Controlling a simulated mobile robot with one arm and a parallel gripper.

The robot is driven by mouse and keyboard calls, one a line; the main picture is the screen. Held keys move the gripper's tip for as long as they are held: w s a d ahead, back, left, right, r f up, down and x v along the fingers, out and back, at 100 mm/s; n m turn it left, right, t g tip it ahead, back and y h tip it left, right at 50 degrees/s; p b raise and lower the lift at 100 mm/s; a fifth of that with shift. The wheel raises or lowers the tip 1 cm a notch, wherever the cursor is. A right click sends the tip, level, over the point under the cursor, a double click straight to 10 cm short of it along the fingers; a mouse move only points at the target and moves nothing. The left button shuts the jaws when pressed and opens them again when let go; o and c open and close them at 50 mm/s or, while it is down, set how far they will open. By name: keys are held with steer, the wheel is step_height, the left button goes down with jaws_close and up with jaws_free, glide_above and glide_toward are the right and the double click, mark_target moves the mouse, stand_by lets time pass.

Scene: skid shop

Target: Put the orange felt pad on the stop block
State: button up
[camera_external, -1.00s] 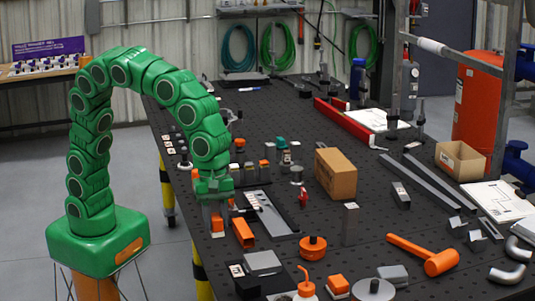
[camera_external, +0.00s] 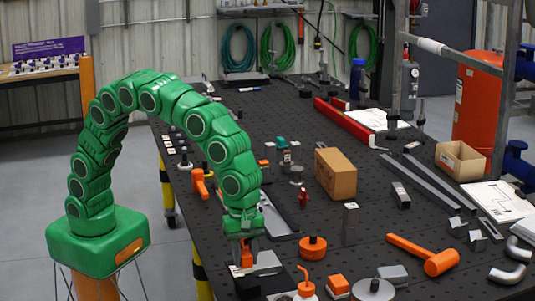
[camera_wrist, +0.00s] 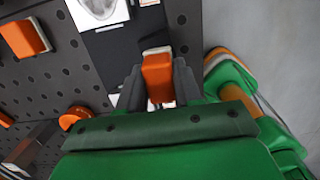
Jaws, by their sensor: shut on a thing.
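My gripper (camera_external: 246,262) points down over the near left part of the dark perforated table. It is shut on an orange block-like piece (camera_external: 247,256), which I take for the orange felt pad. In the wrist view the orange piece (camera_wrist: 158,78) sits between the two dark fingers, with a pale end at its top. I cannot tell for sure which block is the stop block. Contact beneath the held piece is hidden.
An orange puck (camera_external: 313,246), an upright grey block (camera_external: 350,224), an orange block on a white base (camera_external: 337,286) and an orange mallet (camera_external: 438,262) stand to the right. A cardboard box (camera_external: 336,174) is farther back. Bare table lies between the puck and mallet.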

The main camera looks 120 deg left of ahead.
mark_target(247, 268)
steer(key=shift+w+f, duration=0.4)
steer(key=shift+f, duration=1.45)
steer(key=shift+f, duration=0.1)
steer(key=o, duration=1)
steer(key=r, duration=0.8)
steer(key=s+a+r, duration=0.1)
steer(key=r, duration=0.3)
steer(key=shift+r, duration=0.1)
steer(key=shift+s, duration=0.15)
